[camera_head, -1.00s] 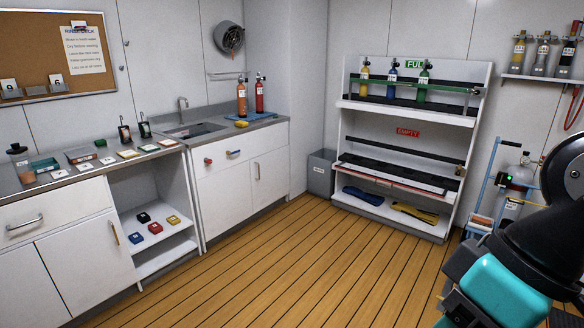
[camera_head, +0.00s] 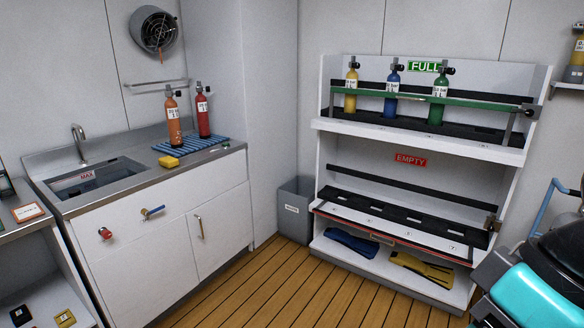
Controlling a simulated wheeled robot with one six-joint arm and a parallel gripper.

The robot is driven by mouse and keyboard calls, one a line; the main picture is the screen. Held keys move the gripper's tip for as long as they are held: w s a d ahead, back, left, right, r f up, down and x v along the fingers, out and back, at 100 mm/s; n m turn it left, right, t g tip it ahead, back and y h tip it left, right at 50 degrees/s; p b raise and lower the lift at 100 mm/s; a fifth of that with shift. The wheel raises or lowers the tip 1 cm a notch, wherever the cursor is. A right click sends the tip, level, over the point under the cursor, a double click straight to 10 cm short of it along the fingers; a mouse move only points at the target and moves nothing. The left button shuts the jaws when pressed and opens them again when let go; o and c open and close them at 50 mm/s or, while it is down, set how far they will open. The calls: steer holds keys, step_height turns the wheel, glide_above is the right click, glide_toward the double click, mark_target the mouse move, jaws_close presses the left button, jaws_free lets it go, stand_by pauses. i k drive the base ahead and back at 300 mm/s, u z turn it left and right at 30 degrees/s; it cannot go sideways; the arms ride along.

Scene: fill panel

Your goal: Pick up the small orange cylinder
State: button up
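The small orange cylinder (camera_head: 173,118) stands upright on a blue ribbed mat (camera_head: 165,147) on the counter, right of the sink. It has a dark valve on top and a white label. A red cylinder (camera_head: 203,113) stands close to its right. Part of my arm shows at the lower right, far from the orange cylinder. My gripper's fingers are not visible.
A yellow sponge (camera_head: 169,161) lies at the counter's front edge near the orange cylinder. The sink (camera_head: 100,179) is to its left. The rack (camera_head: 318,125) holds yellow, blue and green cylinders on its upper shelf. A grey bin (camera_head: 295,208) stands between counter and rack. Wooden floor ahead is clear.

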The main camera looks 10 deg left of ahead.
mark_target(170, 106)
steer(key=u, duration=0.2)
steer(key=i, duration=2.35)
steer(key=u, duration=1.2)
steer(key=i, duration=2.05)
steer(key=u, duration=0.65)
